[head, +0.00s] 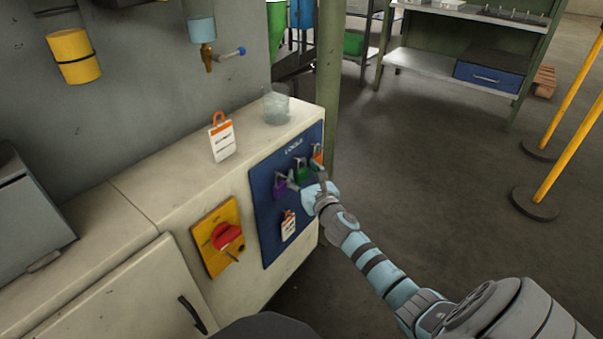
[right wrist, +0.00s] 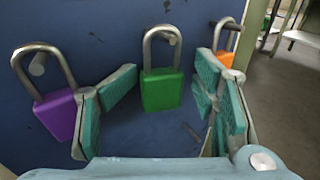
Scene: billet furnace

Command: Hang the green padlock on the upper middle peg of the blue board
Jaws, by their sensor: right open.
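The green padlock (right wrist: 161,90) hangs upright against the blue board (head: 268,213), its silver shackle around a grey peg (right wrist: 172,39). It is between a purple padlock (right wrist: 56,114) and an orange padlock (right wrist: 224,59), on the middle one of the upper pegs. My right gripper (right wrist: 168,75) is open, with one finger on each side of the green padlock and a visible gap on both sides. In the head view the green padlock (head: 302,174) is partly hidden near my right gripper (head: 318,186). My left gripper is out of view.
The board also carries a white tag (head: 289,227) lower down. Beside it is a yellow panel with a red rotary switch (head: 226,236). A tag with an orange hook (head: 222,139) and a clear container (head: 276,104) stand on the cabinet top. Open floor lies to the right.

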